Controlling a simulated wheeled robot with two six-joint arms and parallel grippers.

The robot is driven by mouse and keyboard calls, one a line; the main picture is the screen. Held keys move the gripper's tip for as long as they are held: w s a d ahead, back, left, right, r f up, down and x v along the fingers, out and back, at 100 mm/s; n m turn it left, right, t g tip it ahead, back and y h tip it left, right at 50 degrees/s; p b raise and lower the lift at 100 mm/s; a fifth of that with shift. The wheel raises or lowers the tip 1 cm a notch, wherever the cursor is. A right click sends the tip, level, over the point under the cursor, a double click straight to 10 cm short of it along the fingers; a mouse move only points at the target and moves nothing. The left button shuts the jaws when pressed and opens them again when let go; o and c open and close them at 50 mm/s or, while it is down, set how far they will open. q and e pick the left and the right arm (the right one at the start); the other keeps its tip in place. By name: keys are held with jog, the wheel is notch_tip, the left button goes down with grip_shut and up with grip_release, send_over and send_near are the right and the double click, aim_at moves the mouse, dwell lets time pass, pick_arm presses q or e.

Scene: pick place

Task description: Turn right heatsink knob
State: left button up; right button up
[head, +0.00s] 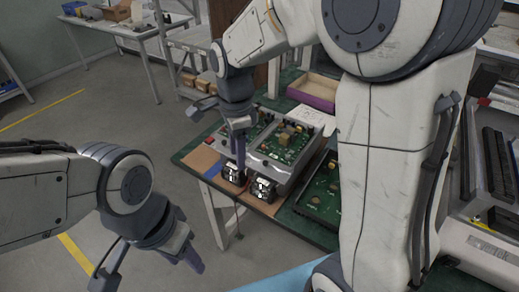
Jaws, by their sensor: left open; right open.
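A grey device (318,117) with green circuit boards stands on the table. Two black heatsink blocks with white markings sit at its front edge, the left one (233,174) and the right one (263,189). The knobs on them are too small to make out clearly. My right gripper (217,140) is open, pointing down at the device's front left. One finger reaches down just above or behind the left block; I cannot tell whether it touches. The right block is to the right of this finger. My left gripper (150,275) is open and empty, low over the floor, away from the table.
The green table (321,236) carries another circuit board (322,190) right of the device and a purple-sided tray (312,97) behind it. My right arm hides much of the table's right side. Another workbench (126,30) stands at the back left. Floor at the left is clear.

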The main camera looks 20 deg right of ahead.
aim_at(265, 162)
jog(key=w+d+f+m+b, duration=0.1)
jog(key=w+d+f+m, duration=0.3)
jog(key=w+d+m, duration=0.8)
jog(key=s+f, duration=0.1)
jog(key=f, duration=0.2)
jog(key=s+a+f+m, duration=0.1)
jog(key=f, duration=0.2)
jog(key=s+f+m, duration=0.1)
jog(key=f, duration=0.3)
jog(key=shift+a+f, duration=0.1)
jog(key=shift+a, duration=0.25)
